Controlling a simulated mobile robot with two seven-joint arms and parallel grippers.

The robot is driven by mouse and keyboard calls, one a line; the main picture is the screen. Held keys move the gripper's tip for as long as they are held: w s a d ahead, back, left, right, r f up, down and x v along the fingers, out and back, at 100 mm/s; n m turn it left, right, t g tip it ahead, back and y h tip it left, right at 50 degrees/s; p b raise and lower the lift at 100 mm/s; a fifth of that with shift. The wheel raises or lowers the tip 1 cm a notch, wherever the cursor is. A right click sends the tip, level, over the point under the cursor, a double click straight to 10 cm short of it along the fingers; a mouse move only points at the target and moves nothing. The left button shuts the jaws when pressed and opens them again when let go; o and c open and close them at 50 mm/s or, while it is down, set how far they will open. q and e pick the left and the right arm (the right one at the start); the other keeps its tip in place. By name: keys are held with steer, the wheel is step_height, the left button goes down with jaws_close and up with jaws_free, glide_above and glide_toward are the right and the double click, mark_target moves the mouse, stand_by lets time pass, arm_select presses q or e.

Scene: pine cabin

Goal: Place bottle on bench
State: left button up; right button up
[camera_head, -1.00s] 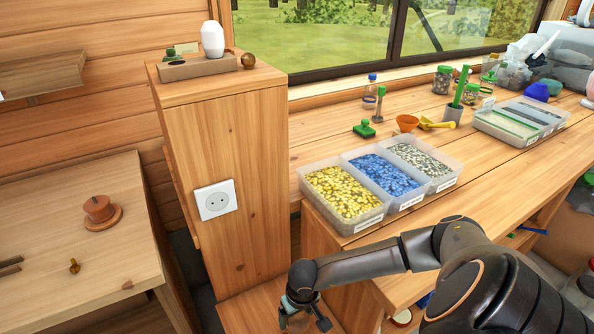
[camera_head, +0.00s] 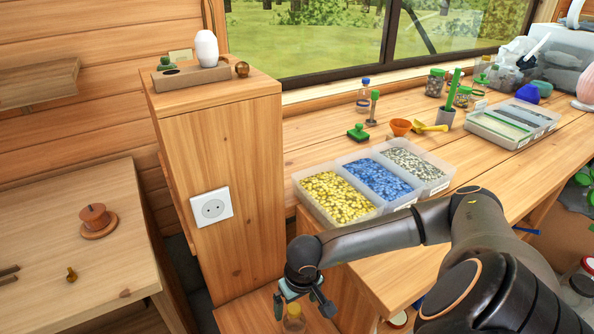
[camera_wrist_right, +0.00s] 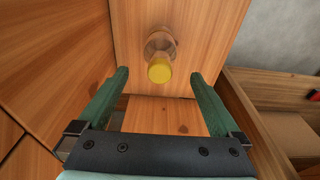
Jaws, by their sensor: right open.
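A small clear bottle with a yellow cap (camera_wrist_right: 159,70) stands on a low wooden surface in the right wrist view. In the head view the bottle (camera_head: 293,324) shows at the lower edge, partly cut off, just under my right gripper (camera_head: 303,308). My right gripper is open and empty; in the wrist view its two green fingers (camera_wrist_right: 159,76) are apart on either side of the bottle, not touching it. The wooden bench (camera_head: 320,143) runs under the window. My left gripper is not in view.
Trays of yellow, blue and grey pieces (camera_head: 340,198) sit at the bench's near edge. A green stamp (camera_head: 358,133), an orange bowl (camera_head: 400,127) and jars (camera_head: 435,83) stand behind. A tall wooden cabinet (camera_head: 222,150) rises left of my gripper. Bare bench lies left of the stamp.

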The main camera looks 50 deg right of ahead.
step_height(320, 180, up, 2)
steer(key=shift+s, duration=0.1)
steer(key=s+a+m+g+y, duration=0.15)
steer(key=a+m+y, duration=0.25)
steer(key=a, duration=0.6)
steer(key=s+a+m+y, duration=0.25)
steer(key=a+y, duration=0.25)
steer(key=a, duration=0.4)
steer(key=w+a+r+m+t+y, duration=0.5)
steer(key=a+r+m+t+y, duration=0.4)
steer(key=m, duration=1.1)
steer(key=w+d+f+m+t+h, duration=0.2)
steer(key=d+f+m+h, duration=0.3)
steer(key=m, duration=0.8)
steer(key=w+d+f+m+t+h, duration=0.25)
steer(key=m+h, duration=0.35)
steer(key=m, duration=0.7)
steer(key=s+d+f+m+g+h, duration=0.2)
steer(key=s+f+m+g+h, duration=0.1)
steer(key=s+f+m, duration=0.6)
step_height(320, 180, down, 2)
steer(key=m+g, duration=0.1)
steer(key=m, duration=0.3)
steer(key=shift+s+d+f+m+g+h, duration=0.15)
steer(key=shift+s+d+m+g+h, duration=0.15)
steer(key=shift+m, duration=0.05)
